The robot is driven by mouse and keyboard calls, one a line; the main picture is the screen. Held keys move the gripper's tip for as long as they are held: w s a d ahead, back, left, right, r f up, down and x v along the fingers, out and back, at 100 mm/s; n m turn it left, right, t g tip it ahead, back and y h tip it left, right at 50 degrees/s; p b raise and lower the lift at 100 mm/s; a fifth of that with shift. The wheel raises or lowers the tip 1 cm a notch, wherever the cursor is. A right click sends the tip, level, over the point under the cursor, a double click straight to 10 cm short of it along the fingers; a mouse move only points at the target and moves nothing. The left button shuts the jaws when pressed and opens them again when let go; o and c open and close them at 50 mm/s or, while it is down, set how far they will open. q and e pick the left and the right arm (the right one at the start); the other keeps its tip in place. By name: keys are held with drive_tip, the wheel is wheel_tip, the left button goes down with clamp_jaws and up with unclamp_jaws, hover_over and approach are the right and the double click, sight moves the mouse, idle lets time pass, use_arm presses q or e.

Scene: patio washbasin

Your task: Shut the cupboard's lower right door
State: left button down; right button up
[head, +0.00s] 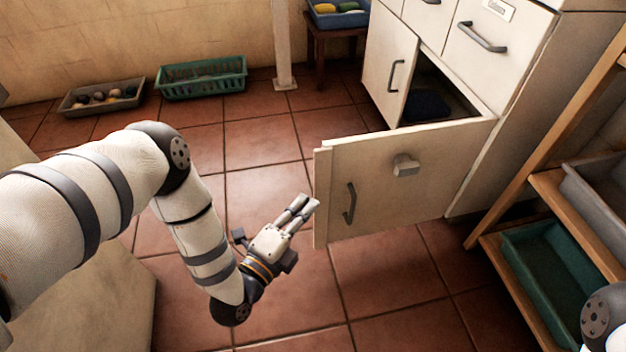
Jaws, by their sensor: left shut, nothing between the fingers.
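The cupboard's lower right door (380,185) is cream-coloured and stands swung wide open, out from the cupboard (520,75). Its dark bar handle (350,203) is near its free edge at the left. A small pale block (405,166) sits on its face. My left gripper (306,205) is shut and empty. In the picture its fingertips are just left of the door's free edge. I cannot tell if they touch it. My right gripper is out of view; only a bit of my right arm shows at the bottom right corner.
The cupboard's lower left door (391,65) stands beside the opening, where a dark item (427,106) lies inside. Drawers (497,45) are above. A wooden shelf (555,190) with a green bin (552,270) stands at right. Tiled floor (260,150) is clear; baskets (202,77) are at back left.

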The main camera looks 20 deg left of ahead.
use_arm(q)
drive_tip(key=b, duration=0.1)
approach(327, 159)
drive_tip(key=w+d, duration=0.1)
drive_tip(key=d, duration=0.2)
drive_tip(key=w+a, duration=0.1)
drive_tip(key=w+a+b, duration=0.1)
drive_tip(key=w, duration=0.1)
drive_tip(key=shift+w, duration=0.3)
